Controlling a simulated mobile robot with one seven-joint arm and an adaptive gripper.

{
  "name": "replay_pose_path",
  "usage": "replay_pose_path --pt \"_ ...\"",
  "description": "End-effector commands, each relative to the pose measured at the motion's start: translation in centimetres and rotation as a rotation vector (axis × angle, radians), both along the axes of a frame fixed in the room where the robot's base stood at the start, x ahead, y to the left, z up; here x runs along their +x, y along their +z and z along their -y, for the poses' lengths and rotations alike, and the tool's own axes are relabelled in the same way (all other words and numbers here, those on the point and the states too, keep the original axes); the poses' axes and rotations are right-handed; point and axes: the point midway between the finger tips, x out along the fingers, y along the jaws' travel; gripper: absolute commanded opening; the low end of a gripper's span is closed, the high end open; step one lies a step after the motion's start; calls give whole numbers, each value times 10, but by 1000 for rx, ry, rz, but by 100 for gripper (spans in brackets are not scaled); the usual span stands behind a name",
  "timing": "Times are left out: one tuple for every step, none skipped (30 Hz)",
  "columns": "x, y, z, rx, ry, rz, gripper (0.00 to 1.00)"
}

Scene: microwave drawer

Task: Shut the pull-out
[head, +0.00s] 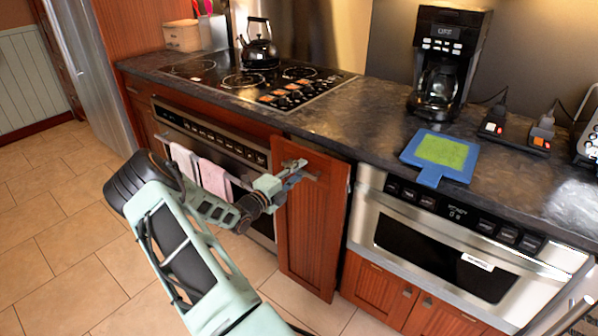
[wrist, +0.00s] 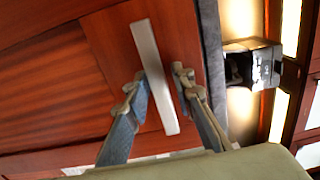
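The pull-out (head: 313,225) is a narrow reddish-brown wooden front between the oven and the microwave drawer. It stands out from the counter, with a dark gap along its right edge. In the wrist view its wooden front (wrist: 105,50) carries a silver bar handle (wrist: 147,55). My gripper (head: 297,168) is at the upper part of this front. In the wrist view my gripper (wrist: 158,84) is open, with one finger on each side of the handle. The right finger is close to the bar; I cannot tell if it touches.
The dark countertop (head: 350,125) runs above the front. The oven (head: 215,148) with hanging towels is left, the steel microwave drawer (head: 450,240) right. A blue board (head: 428,178) overhangs the counter edge. A coffee maker (head: 445,65) stands behind. The tiled floor (head: 60,230) is clear at left.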

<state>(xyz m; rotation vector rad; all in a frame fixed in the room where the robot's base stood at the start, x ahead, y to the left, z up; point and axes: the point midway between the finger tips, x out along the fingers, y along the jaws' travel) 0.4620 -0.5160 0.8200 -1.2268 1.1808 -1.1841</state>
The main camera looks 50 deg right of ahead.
Motion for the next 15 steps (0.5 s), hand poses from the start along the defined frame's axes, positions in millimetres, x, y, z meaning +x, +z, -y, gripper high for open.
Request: replay_pose_path --pt "0 0 0 0 0 0 30" --pt "0 0 0 0 -1 0 30" --pt "-1 0 0 1 -1 0 30" --pt "-1 -1 0 1 -1 0 30" --pt "-1 -1 0 1 -1 0 30" --pt "-1 -1 0 1 -1 -1 30" --pt "-1 -1 0 1 -1 -1 30" --pt "-1 -1 0 1 -1 -1 30" --pt "-1 -1 -1 1 -1 -1 30" --pt "-1 -1 -2 2 -1 -1 30" --pt "-1 -1 -3 2 -1 -1 30" --pt "0 -1 -7 2 0 -1 30" --pt "0 -1 -10 2 0 -1 30" --pt "0 -1 -14 2 1 -1 30" --pt "0 -1 -20 2 2 -1 30"
